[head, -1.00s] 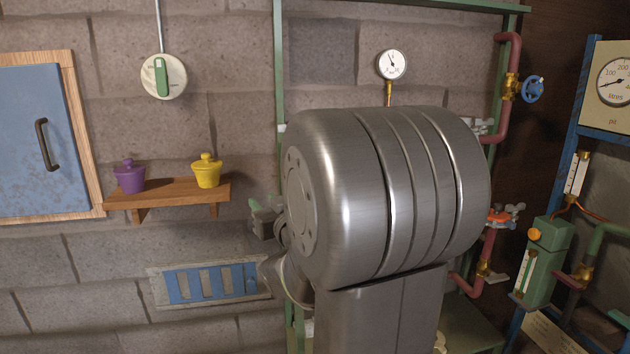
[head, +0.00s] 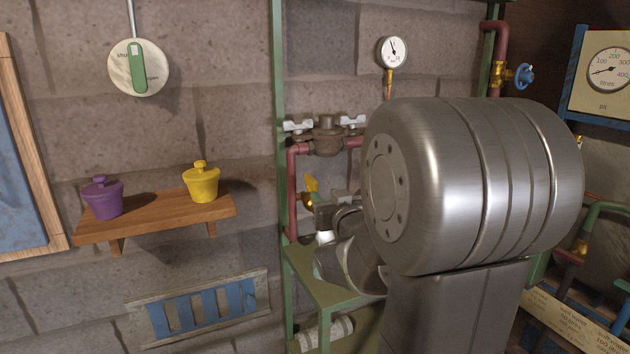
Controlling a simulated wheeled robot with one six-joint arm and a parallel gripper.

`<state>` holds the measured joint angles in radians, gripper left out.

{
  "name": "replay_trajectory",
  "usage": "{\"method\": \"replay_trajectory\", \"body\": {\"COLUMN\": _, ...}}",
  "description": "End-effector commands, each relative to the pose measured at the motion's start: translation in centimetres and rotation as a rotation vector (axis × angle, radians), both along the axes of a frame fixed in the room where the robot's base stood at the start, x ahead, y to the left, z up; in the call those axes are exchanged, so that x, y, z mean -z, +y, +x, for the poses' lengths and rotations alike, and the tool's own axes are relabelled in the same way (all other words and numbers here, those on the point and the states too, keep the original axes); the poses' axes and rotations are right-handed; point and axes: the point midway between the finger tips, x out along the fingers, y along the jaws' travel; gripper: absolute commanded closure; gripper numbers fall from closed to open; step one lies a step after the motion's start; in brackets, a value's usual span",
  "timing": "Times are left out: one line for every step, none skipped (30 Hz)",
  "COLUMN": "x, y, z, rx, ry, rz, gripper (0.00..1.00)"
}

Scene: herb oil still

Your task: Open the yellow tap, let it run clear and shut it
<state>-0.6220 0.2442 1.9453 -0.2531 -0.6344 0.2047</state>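The yellow tap (head: 311,189) shows as a small yellow handle standing up on a brass body, low on the red pipe at the left of the green frame. My gripper (head: 328,216) is just right of and below the tap, partly hidden behind my large grey arm links. Its fingertips are too small and covered to tell whether they are open or shut, or whether they touch the tap. The tap's outlet is not clearly visible.
A grey valve with pale levers (head: 328,137) sits on the pipe above. A pressure gauge (head: 393,52) is higher up. A green stand (head: 325,290) is below. A wooden shelf (head: 160,221) with purple and yellow pots juts out at left. My arm covers the centre right.

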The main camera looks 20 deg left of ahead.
Motion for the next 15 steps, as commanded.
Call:
{"method": "replay_trajectory", "body": {"x": 0.0, "y": 0.8, "z": 0.8, "rx": -0.001, "ry": 0.002, "rz": -0.001, "gripper": 0.66}}
{"method": "replay_trajectory", "body": {"x": 0.0, "y": 1.2, "z": 1.2, "rx": -0.001, "ry": 0.001, "rz": 0.000, "gripper": 0.66}}
{"method": "replay_trajectory", "body": {"x": 0.0, "y": 1.8, "z": 1.8, "rx": -0.001, "ry": 0.003, "rz": 0.000, "gripper": 0.66}}
{"method": "replay_trajectory", "body": {"x": 0.0, "y": 2.2, "z": 2.2, "rx": -0.001, "ry": 0.003, "rz": 0.000, "gripper": 0.66}}
{"method": "replay_trajectory", "body": {"x": 0.0, "y": 2.6, "z": 2.6, "rx": -0.001, "ry": 0.003, "rz": 0.000, "gripper": 0.66}}
{"method": "replay_trajectory", "body": {"x": 0.0, "y": 3.2, "z": 3.2, "rx": -0.001, "ry": 0.002, "rz": -0.001, "gripper": 0.66}}
{"method": "replay_trajectory", "body": {"x": 0.0, "y": 3.6, "z": 3.6, "rx": -0.001, "ry": 0.002, "rz": -0.001, "gripper": 0.66}}
{"method": "replay_trajectory", "body": {"x": 0.0, "y": 4.0, "z": 4.0, "rx": -0.001, "ry": 0.001, "rz": -0.001, "gripper": 0.66}}
{"method": "replay_trajectory", "body": {"x": -0.1, "y": 4.5, "z": 4.6, "rx": -0.001, "ry": 0.001, "rz": -0.001, "gripper": 0.66}}
{"method": "replay_trajectory", "body": {"x": 0.0, "y": 4.9, "z": 5.0, "rx": -0.001, "ry": 0.001, "rz": -0.001, "gripper": 0.66}}
{"method": "replay_trajectory", "body": {"x": -0.1, "y": 5.2, "z": 5.3, "rx": -0.001, "ry": 0.000, "rz": 0.000, "gripper": 0.66}}
{"method": "replay_trajectory", "body": {"x": 0.0, "y": 5.6, "z": 5.8, "rx": 0.000, "ry": 0.001, "rz": -0.001, "gripper": 0.66}}
{"method": "replay_trajectory", "body": {"x": 0.0, "y": 5.9, "z": 6.1, "rx": 0.000, "ry": 0.001, "rz": 0.000, "gripper": 0.66}}
{"method": "replay_trajectory", "body": {"x": -0.1, "y": 6.2, "z": 6.4, "rx": 0.000, "ry": 0.001, "rz": 0.000, "gripper": 0.66}}
{"method": "replay_trajectory", "body": {"x": 0.0, "y": 6.5, "z": 6.7, "rx": 0.000, "ry": 0.002, "rz": -0.001, "gripper": 0.66}}
